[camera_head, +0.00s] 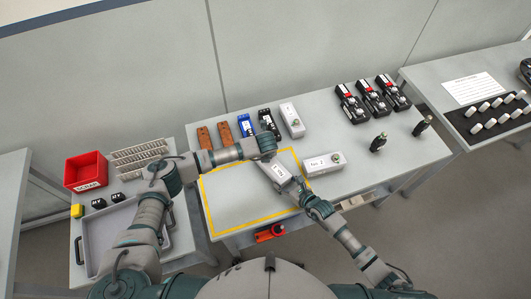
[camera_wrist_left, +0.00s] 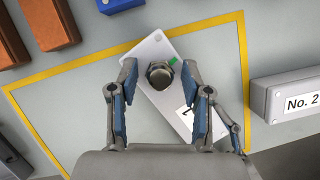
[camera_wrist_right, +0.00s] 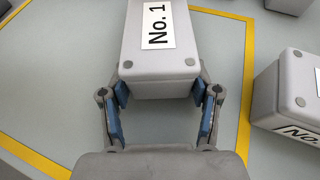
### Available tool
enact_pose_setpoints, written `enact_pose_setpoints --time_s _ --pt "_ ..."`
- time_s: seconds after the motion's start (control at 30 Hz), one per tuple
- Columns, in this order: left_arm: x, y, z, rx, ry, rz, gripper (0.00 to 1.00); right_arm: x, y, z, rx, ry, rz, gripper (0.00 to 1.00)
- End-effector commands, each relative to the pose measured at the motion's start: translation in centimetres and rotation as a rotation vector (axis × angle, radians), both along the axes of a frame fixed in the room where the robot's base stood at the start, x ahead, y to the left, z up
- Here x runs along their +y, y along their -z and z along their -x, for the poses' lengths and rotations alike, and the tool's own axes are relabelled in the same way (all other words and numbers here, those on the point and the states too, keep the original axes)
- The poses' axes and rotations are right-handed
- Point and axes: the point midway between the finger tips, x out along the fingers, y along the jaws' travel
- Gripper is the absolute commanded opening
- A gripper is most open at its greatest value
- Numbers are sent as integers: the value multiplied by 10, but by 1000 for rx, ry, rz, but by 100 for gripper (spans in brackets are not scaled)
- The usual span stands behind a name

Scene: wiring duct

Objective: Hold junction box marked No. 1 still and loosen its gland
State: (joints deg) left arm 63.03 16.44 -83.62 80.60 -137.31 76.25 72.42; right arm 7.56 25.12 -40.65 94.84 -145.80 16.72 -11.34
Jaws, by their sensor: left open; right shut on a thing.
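The junction box marked No. 1 (camera_head: 279,172) is a light grey box, lying askew inside the yellow-taped area, its label readable in the right wrist view (camera_wrist_right: 160,60). My right gripper (camera_wrist_right: 160,90) is shut on its near end, one finger on each side. The metal gland (camera_wrist_left: 160,74), with a green mark beside it, is on the box's other end. My left gripper (camera_wrist_left: 159,78) is over that end, open, one finger on either side of the gland with gaps between. In the head view the left gripper (camera_head: 267,152) hides the gland.
Box No. 2 (camera_head: 324,164) stands just right, outside the tape (camera_head: 206,212). Brown, blue, black and white blocks line the back. Black devices (camera_head: 372,97) and two small dark upright items stand right. A red scrap bin (camera_head: 86,170) and grey tray are left. The taped area's left part is clear.

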Motion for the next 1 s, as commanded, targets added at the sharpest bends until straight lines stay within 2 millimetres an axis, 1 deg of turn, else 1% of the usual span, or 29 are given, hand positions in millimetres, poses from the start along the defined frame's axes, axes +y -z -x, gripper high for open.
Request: enact_pose_setpoints --time_s 0.1,0.13,0.17,0.2,0.27,0.3,0.5,0.57,0.67,0.8,0.9,1.0 --pt "0 0 0 0 -2 0 48 0 -1 0 -1 0 -1 17" --pt "0 0 0 0 -2 0 43 0 -1 0 -1 0 -1 17" --pt "0 0 0 0 -2 0 36 0 -1 0 -1 0 -1 17" --pt "0 0 0 0 -3 0 26 0 -1 0 -1 0 -1 17" --pt "0 0 0 0 -3 0 11 0 -1 0 -1 0 -1 17" --pt "0 0 0 0 -3 0 1 0 -1 0 -1 0 -1 17" --pt "0 0 0 0 -9 0 0 0 -1 0 -1 0 -1 17" --pt "-1 0 0 1 -41 0 0 0 -1 0 -2 0 -1 17" --pt "-3 0 0 2 -203 -1 0 0 -1 0 -2 0 -1 17" --pt "-4 0 -1 2 -552 -7 0 0 -1 0 -2 0 -1 17" --pt "-3 0 -1 2 -781 -11 0 0 -1 0 -2 0 -1 17" --pt "-1 0 -1 0 -917 -13 0 0 -1 0 -3 0 -1 17"
